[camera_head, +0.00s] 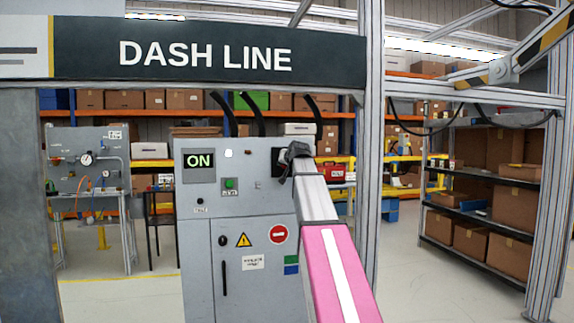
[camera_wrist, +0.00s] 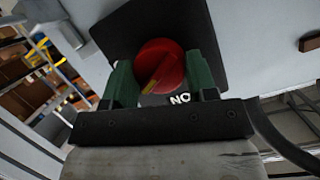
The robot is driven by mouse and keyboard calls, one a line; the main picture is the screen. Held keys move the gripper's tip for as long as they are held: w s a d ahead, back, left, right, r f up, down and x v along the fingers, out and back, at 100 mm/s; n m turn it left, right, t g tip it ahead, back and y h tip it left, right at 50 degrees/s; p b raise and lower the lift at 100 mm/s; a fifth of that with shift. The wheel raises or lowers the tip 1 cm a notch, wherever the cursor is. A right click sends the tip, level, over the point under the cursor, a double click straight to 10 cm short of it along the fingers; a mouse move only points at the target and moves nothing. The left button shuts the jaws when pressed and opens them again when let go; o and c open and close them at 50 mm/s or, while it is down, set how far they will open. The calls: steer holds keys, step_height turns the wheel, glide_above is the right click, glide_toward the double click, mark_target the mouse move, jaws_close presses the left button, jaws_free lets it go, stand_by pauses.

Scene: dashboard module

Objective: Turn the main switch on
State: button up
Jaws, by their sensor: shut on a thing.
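The main switch is a round red rotary knob (camera_wrist: 162,66) with a yellow mark, on a black plate (camera_wrist: 132,25) of the grey cabinet. My gripper (camera_wrist: 162,75) has its green fingers on both sides of the knob and is shut on it. The label "NO" shows upside down or turned just below the knob in the wrist view. In the head view my gripper (camera_head: 290,160) is at the upper right of the grey cabinet (camera_head: 240,205) and mostly hides the knob.
A green button (camera_head: 229,184) sits left of my gripper on the cabinet. A metal frame post (camera_head: 370,150) stands right of the cabinet, close to my pink arm. A shelf with boxes (camera_head: 485,200) is farther right, with open floor before it.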

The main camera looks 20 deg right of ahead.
steer(key=n+h, duration=0.2)
steer(key=n, duration=0.2)
steer(key=n+h, duration=0.2)
steer(key=n, duration=0.3)
steer(key=shift+a+f+t+h, duration=0.15)
steer(key=shift+t+h, duration=0.25)
stand_by(0.6)
steer(key=o, duration=0.9)
steer(key=v, duration=1.1)
steer(key=shift+w+f, duration=0.1)
steer(key=shift+f, duration=0.1)
